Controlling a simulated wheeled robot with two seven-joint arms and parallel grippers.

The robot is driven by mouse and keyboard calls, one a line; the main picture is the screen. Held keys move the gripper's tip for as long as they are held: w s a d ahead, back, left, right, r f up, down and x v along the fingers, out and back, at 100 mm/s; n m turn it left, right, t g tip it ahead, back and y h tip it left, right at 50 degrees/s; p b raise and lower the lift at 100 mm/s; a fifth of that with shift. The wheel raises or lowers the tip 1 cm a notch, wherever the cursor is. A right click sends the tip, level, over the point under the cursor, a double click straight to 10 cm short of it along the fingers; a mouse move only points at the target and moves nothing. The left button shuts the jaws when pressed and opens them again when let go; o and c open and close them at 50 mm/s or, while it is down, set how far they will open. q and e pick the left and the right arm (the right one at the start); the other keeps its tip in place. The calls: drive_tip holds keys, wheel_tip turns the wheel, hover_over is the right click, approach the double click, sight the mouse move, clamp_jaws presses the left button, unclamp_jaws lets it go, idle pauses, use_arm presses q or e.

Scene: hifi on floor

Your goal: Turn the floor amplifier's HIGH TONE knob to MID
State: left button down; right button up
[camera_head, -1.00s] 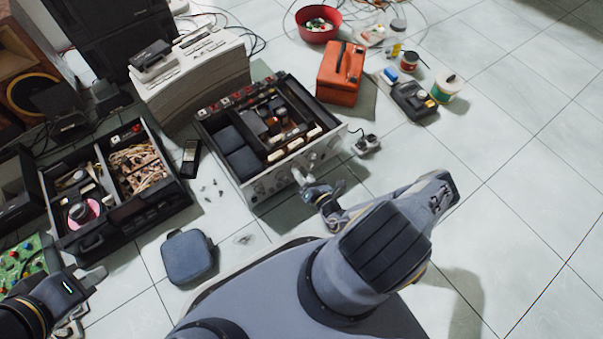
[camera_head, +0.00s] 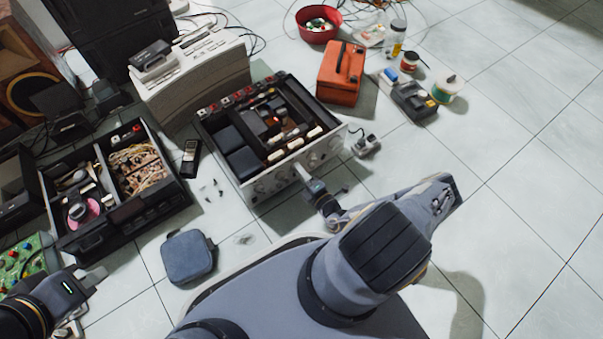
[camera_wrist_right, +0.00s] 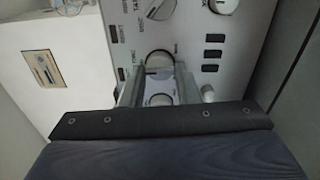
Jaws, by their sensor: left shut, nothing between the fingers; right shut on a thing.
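The amplifier (camera_head: 268,186) stands on the floor with its top open and its silver knobbed front facing me. My right gripper (camera_head: 300,170) is at the middle of that front. In the right wrist view its fingers (camera_wrist_right: 160,78) are shut on a silver knob (camera_wrist_right: 159,60), one finger on each side. Another round knob (camera_wrist_right: 160,100) shows between the fingers, closer to the palm. The panel lettering is too small and skewed to read the knob's name or setting. My left gripper (camera_head: 92,280) is shut and empty at the lower left, away from the amplifier.
An open black unit (camera_head: 122,205) and a blue pouch (camera_head: 189,257) lie left of the amplifier. A beige machine (camera_head: 195,75) stands behind it. An orange box (camera_head: 341,72) and a small adapter (camera_head: 367,145) are to its right. The floor at right is clear.

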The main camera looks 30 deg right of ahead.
drive_tip(key=shift+m, duration=0.4)
drive_tip(key=o, duration=1)
drive_tip(key=shift+c, duration=0.2)
drive_tip(key=s+p, duration=0.2)
drive_tip(key=s, duration=0.6)
drive_tip(key=shift+d, duration=0.3)
drive_tip(key=shift+w, duration=0.1)
